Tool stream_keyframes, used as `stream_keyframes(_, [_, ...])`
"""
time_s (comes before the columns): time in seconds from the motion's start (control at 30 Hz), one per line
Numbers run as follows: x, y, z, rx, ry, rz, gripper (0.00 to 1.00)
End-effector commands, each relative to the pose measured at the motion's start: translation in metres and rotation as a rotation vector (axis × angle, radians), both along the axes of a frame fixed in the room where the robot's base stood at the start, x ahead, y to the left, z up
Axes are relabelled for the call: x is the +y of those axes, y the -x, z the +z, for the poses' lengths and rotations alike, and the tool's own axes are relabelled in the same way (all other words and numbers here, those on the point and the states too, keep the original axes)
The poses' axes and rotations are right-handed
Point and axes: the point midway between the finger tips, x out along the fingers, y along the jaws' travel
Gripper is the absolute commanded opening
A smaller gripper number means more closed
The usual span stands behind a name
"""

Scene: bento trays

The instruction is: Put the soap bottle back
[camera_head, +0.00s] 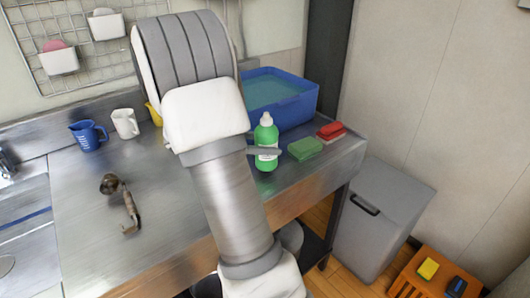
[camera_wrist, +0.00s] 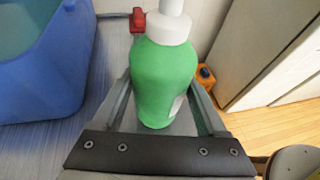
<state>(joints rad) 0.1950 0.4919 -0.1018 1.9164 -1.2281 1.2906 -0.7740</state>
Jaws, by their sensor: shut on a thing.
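The soap bottle (camera_head: 265,135) is green with a white pump top and a white label. It stands upright at the right end of the steel counter (camera_head: 170,240), in front of the blue basin. My gripper (camera_head: 267,151) is around its middle, shut on it. In the wrist view the green bottle (camera_wrist: 165,78) fills the space between the two fingers of my gripper (camera_wrist: 165,110). I cannot tell whether its base touches the counter.
A blue basin (camera_head: 303,106) of water stands behind the bottle. A grey bin (camera_head: 375,225) stands beyond the counter's edge.

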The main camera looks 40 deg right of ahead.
Motion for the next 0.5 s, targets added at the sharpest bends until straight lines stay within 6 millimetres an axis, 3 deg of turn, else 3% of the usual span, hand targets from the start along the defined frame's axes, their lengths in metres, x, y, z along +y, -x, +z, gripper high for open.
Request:
stream_keyframes(0.03, [0.000, 0.000, -0.012, 0.004, 0.000, 0.001, 0.00])
stream_keyframes(0.1, [0.000, 0.000, -0.019, 0.002, 0.001, -0.001, 0.00])
stream_keyframes(0.47, [0.000, 0.000, -0.021, 0.001, 0.001, 0.000, 0.00])
stream_keyframes(0.5, [0.000, 0.000, -0.023, 0.001, 0.000, 0.000, 0.77])
